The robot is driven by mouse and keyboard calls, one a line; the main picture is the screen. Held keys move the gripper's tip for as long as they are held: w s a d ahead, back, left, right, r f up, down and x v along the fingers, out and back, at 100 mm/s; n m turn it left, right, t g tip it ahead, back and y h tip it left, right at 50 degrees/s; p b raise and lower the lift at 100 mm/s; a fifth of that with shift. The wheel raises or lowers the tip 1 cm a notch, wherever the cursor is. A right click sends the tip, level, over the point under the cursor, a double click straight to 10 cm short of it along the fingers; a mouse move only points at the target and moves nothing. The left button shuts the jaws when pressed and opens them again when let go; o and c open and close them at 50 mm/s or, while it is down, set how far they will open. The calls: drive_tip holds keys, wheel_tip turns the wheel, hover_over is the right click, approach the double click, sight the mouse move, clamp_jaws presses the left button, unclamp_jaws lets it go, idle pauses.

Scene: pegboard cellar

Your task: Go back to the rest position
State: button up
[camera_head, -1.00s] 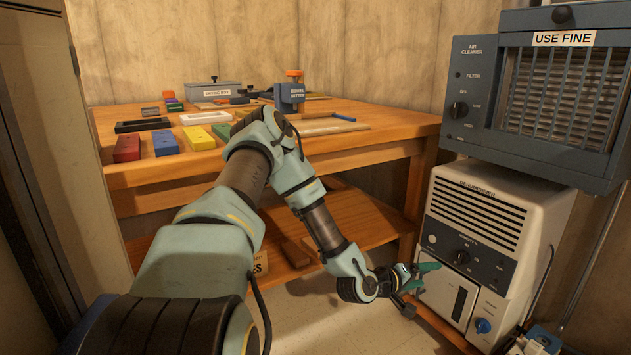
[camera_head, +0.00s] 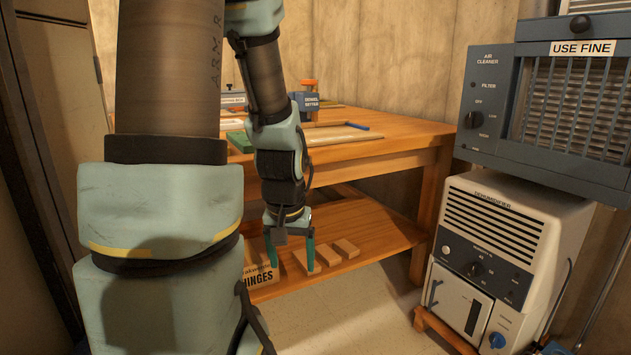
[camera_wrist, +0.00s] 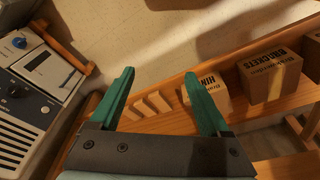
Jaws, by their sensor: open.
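My gripper (camera_head: 291,262) is open and empty, its two green fingers pointing down in front of the workbench's lower shelf (camera_head: 370,240). In the wrist view the fingers (camera_wrist: 158,76) are spread apart with nothing between them. The arm is folded up close to the head camera and hides much of the bench's left side.
A white dehumidifier (camera_head: 490,225) stands at right, below a blue air cleaner (camera_head: 478,95). The workbench (camera_head: 400,133) is behind the arm. A hinges box (camera_head: 259,280) and wood blocks (camera_head: 346,248) are on its shelf. The floor (camera_head: 360,315) in front looks clear.

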drive_tip(key=w+p+v, duration=0.2)
drive_tip(key=p+v, duration=1.7)
drive_tip(key=v, duration=0.1)
drive_tip(key=w+r+p+v, duration=0.1)
drive_tip(key=w+p+v, duration=0.1)
drive_tip(key=p+v, duration=1.7)
drive_tip(key=shift+w+a+r+g, duration=0.25)
drive_tip(key=shift+r+g, duration=0.15)
drive_tip(key=shift+r, duration=0.3)
